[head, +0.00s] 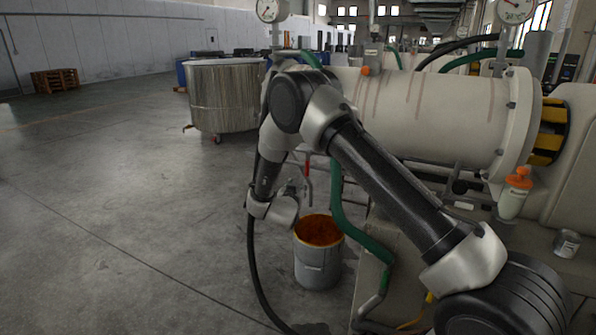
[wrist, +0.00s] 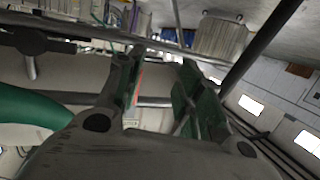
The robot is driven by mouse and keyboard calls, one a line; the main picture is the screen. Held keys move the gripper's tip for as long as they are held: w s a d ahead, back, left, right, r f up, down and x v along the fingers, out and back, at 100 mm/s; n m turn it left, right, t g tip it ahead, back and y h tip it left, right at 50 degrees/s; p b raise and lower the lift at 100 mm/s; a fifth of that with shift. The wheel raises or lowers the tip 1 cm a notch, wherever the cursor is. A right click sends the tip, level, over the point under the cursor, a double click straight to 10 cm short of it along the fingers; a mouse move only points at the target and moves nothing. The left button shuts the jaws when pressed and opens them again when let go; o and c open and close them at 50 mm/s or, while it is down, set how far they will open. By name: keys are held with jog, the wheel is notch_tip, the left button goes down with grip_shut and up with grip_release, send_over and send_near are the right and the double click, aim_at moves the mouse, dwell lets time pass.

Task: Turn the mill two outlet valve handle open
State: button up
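A red valve handle (head: 307,168) hangs on the outlet pipework below the end of the large cream mill drum (head: 430,105). In the head view my wrist is just left of and below this handle, and my gripper is too small and overlapped to read there. In the wrist view my gripper (wrist: 162,62) has its two green-padded fingers apart. A thin red strip, likely the handle (wrist: 139,82), shows close beside the left finger's pad. I cannot tell whether they touch. No label telling which mill this is can be read.
A grey bucket (head: 318,268) with orange-brown contents stands on the floor under the outlet. A green hose (head: 352,230) runs down beside it. A large steel tub (head: 225,95) stands behind. An orange-capped bottle (head: 514,195) and a small can (head: 567,243) are at right.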

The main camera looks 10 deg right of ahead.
aim_at(307, 170)
jog(key=w+d+r, duration=0.1)
jog(key=w, duration=0.1)
jog(key=w+d+r+h, duration=0.1)
jog(key=w+d, duration=0.1)
jog(key=w+d+r+t+h, duration=0.1)
jog(key=w+d+r, duration=0.1)
jog(key=shift+w+d+m, duration=0.15)
jog(key=shift+w+m, duration=0.15)
grip_shut()
